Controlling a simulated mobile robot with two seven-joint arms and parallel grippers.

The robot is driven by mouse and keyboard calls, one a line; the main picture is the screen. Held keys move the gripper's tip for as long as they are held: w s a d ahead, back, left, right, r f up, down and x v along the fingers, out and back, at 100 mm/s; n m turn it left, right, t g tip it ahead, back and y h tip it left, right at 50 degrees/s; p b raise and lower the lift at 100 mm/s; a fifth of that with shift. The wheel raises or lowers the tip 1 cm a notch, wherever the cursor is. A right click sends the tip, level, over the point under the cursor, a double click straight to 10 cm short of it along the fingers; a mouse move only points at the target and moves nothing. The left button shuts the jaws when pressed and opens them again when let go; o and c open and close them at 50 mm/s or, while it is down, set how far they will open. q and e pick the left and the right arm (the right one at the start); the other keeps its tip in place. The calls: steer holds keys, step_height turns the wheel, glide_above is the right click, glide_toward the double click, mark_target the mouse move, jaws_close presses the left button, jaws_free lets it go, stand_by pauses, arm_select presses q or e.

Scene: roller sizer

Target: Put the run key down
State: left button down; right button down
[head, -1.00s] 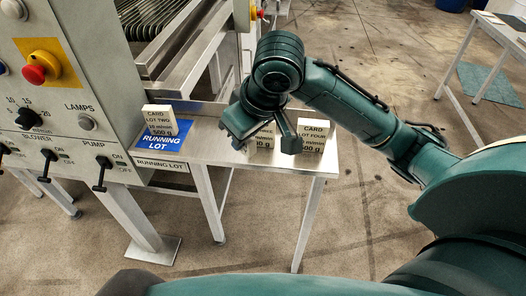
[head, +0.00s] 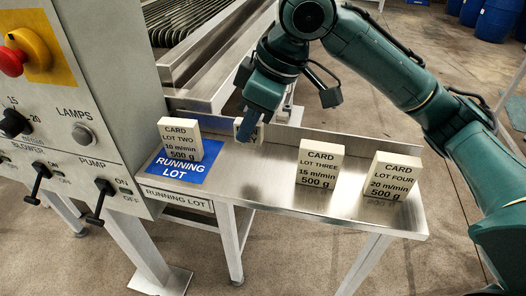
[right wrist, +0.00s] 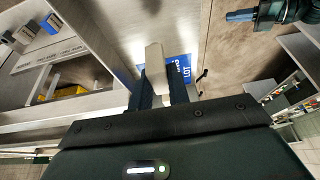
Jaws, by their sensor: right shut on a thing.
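My right gripper (head: 254,118) hangs over the back of the steel shelf (head: 262,178), between two cards. It is shut on a small cream block (head: 238,131), mostly hidden behind a finger. In the right wrist view the cream block (right wrist: 155,62) stands between the two fingers (right wrist: 163,92).
Card lot two (head: 181,140) stands on the blue running lot plate (head: 167,170). Card lot three (head: 320,165) and card lot four (head: 390,178) stand to the right. The control panel (head: 75,100) with pump switch (head: 100,200) is at left. Bare shelf lies before card three.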

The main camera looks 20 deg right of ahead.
mark_target(253, 141)
steer(key=shift+f+b, duration=0.4)
steer(key=shift+f, duration=2.05)
steer(key=shift+f, duration=0.1)
steer(key=c, duration=1.3)
jaws_free()
steer(key=shift+c, duration=0.2)
steer(key=p+v, duration=0.2)
steer(key=v, duration=1)
steer(key=shift+w, duration=0.15)
